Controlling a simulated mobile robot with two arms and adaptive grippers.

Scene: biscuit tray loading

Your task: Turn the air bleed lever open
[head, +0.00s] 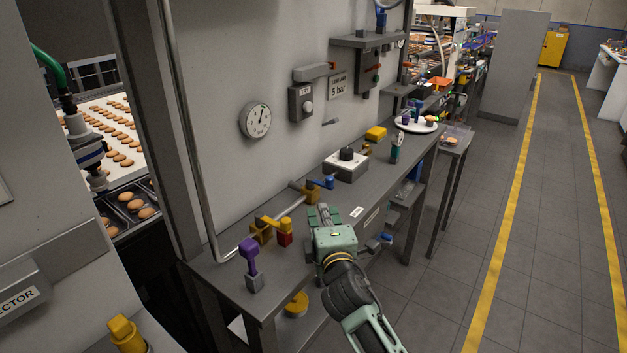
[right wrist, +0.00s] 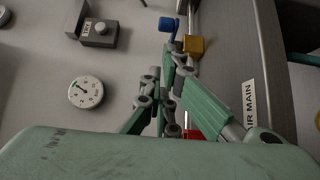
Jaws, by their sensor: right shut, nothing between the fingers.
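Several levers stand along the pipe on the grey bench; no readable label shows which one is the air bleed lever. A blue lever (head: 327,183) sits by a brass valve block (head: 312,192), and the blue lever also shows in the right wrist view (right wrist: 168,24). Nearer are a yellow lever (head: 270,222) on a brass block, a red block (head: 285,239) and a purple lever (head: 248,252). My right gripper (head: 321,213) is shut and empty above the bench, right of the pipe. In the right wrist view its fingers point toward the blue lever, apart from it. My left gripper is out of view.
A pressure gauge (head: 256,120) and a grey switch box (head: 301,103) are on the wall. A grey box with a black knob (head: 346,165) and a yellow block (head: 376,133) stand farther along the bench. The floor aisle (head: 500,200) at right is clear.

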